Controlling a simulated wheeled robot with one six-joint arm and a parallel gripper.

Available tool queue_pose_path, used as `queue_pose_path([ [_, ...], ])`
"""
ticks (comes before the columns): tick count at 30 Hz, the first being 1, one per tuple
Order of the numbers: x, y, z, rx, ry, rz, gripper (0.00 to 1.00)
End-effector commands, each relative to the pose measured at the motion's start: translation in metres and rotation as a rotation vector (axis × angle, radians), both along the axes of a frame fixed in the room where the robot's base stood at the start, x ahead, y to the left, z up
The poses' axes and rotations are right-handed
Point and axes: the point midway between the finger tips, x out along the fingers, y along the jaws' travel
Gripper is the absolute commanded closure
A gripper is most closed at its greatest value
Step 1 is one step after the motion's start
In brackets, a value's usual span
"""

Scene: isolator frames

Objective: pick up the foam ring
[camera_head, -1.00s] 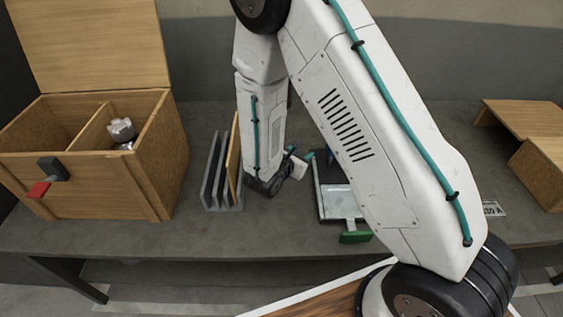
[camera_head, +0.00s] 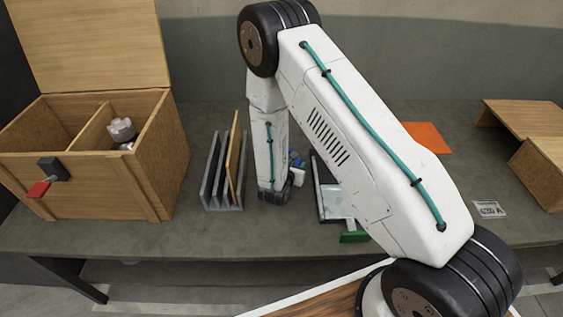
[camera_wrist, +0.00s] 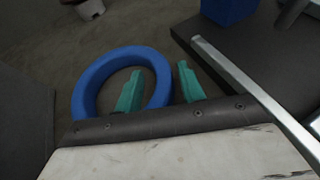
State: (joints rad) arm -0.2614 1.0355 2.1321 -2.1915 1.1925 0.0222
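The foam ring (camera_wrist: 87,85) is blue and lies flat on the dark grey tabletop in the wrist view. My gripper (camera_wrist: 159,78) has two green fingers, spread apart and open. The left finger overlaps the inside of the ring and the right finger is just outside its right side, so the ring's right rim shows between them. I cannot tell how far the fingertips are above the table. The lower part of the ring is hidden behind my gripper body.
A dark tray with a pale metal edge (camera_wrist: 245,87) is close on the right, with a blue block (camera_wrist: 229,9) beyond it. A grey rack (camera_head: 218,204) with upright panels stands left of my wrist. A wooden box (camera_head: 90,190) is further left; an orange sheet (camera_head: 427,138) lies at right.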

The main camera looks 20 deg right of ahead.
Motion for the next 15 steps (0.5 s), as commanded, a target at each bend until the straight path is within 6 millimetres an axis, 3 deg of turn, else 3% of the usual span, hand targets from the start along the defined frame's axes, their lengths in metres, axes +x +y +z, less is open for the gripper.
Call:
queue_pose_path([
  [5,0.0008,-0.0004,-0.0003,0.000,0.000,0.001,0.61],
  [10,0.0008,-0.0004,0.0000,0.000,0.000,0.001,1.00],
  [15,0.0007,-0.0004,0.0001,-0.001,-0.001,0.000,1.00],
])
